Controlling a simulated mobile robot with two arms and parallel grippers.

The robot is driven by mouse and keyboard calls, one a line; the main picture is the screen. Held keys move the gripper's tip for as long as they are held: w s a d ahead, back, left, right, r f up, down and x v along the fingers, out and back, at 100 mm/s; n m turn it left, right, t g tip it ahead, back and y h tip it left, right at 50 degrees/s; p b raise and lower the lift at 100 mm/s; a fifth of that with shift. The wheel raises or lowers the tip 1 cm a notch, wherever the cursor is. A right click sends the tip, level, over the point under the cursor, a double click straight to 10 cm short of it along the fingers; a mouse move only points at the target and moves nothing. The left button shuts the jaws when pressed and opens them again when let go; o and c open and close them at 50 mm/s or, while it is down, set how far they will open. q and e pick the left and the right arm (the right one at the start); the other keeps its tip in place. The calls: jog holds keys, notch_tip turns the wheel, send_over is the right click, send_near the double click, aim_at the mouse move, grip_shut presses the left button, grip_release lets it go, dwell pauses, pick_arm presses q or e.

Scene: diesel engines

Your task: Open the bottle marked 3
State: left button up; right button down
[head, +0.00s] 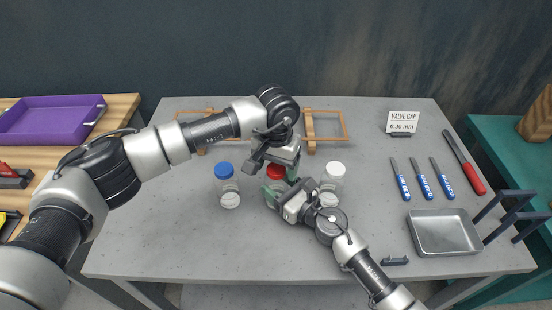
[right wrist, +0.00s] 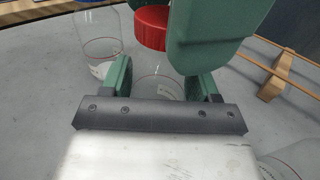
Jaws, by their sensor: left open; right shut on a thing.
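A clear bottle with a red cap (head: 275,171) stands on the grey table between a blue-capped bottle (head: 227,186) and a white-capped bottle (head: 332,184). I cannot read the number marks. My right gripper (head: 279,191) is shut on the red-capped bottle's body from the right. In the right wrist view its green fingers (right wrist: 160,85) stand on both sides of the clear body, below the red cap (right wrist: 151,27). My left gripper (head: 273,166) is open at the red cap, coming from above; a large green finger (right wrist: 208,35) shows beside the cap.
Wooden frames (head: 325,125) stand at the back. At the right are a valve gap sign (head: 402,123), several blue-handled tools (head: 422,185), a red-handled tool (head: 471,177) and an empty metal tray (head: 445,234). The table's left front is clear.

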pick_arm(q)
jog(key=c, duration=1)
